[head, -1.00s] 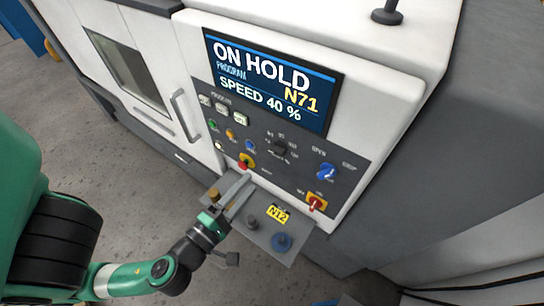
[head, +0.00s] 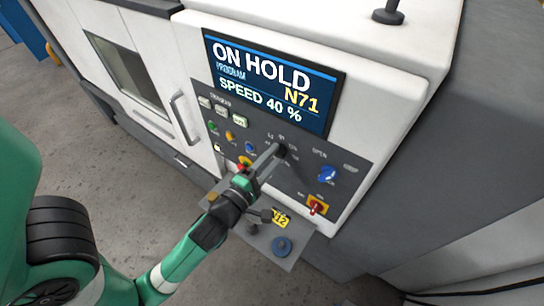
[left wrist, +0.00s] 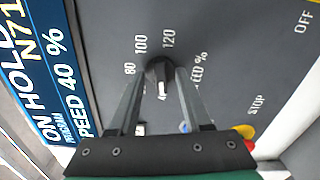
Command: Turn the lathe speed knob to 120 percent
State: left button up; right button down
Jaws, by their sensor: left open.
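The speed knob (head: 283,150) is a small black dial on the lathe's grey panel, mostly covered by my left gripper in the head view. In the left wrist view the knob (left wrist: 157,70) shows a white pointer facing the 40 mark, partly hidden; 80, 100 and 120 are printed round it. My left gripper (head: 275,153) is open, its fingers pointing at the panel. In the left wrist view its two fingertips (left wrist: 159,75) lie on either side of the knob, seemingly without touching it. The screen (head: 270,85) reads ON HOLD, N71, SPEED 40 %. My right gripper is not in view.
A blue selector (head: 327,174) and a red switch on yellow (head: 317,206) sit right of the knob. Coloured push buttons (head: 230,135) lie to its left.

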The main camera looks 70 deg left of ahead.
pick_arm(q)
jog(key=shift+c, duration=0.3)
grip_shut()
